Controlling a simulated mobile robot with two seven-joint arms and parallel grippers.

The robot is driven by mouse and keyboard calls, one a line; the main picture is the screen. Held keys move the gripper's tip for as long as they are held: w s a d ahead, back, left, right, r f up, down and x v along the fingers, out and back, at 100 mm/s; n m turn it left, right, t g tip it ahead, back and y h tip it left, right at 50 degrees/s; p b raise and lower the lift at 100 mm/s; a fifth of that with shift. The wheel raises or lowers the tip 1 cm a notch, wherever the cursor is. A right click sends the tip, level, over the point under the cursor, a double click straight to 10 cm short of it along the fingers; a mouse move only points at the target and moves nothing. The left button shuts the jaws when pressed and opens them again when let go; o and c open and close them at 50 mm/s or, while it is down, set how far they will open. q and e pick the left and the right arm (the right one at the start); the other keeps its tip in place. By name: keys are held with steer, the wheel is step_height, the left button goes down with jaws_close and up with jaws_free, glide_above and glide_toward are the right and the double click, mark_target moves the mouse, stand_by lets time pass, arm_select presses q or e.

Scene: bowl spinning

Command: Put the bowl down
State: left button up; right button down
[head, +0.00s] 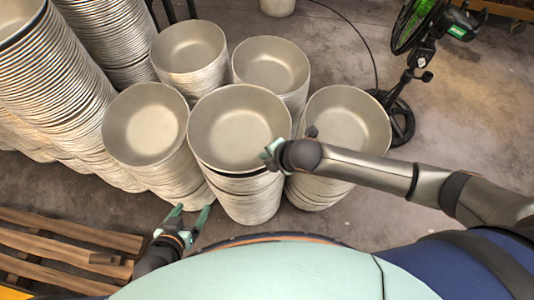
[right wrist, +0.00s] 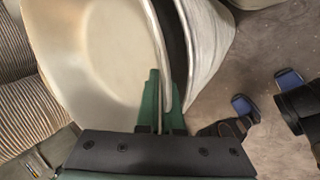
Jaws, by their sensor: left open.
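The metal bowl (head: 238,125) is at the top of the front middle stack, its opening facing up. A dark gap shows between its near side and the stack (head: 245,207) below, so it sits slightly raised or tilted there. My right gripper (head: 270,152) is at the bowl's right rim. In the right wrist view its green fingers (right wrist: 160,102) are close together with the rim of the bowl (right wrist: 95,60) between them, and the gap to the stack (right wrist: 207,45) shows beside them. My left gripper (head: 188,218) is open and empty, low in front of the stacks.
More bowl stacks stand close around: left (head: 145,125), back left (head: 190,48), back right (head: 270,65) and right (head: 345,120). Tall stacks (head: 50,75) fill the far left. A wooden pallet (head: 70,245) lies at lower left.

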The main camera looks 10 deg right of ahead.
steer(key=c, duration=1.5)
jaws_free()
steer(key=shift+f, duration=0.1)
steer(key=o, duration=0.4)
steer(key=shift+o, duration=0.2)
steer(key=shift+s, duration=0.1)
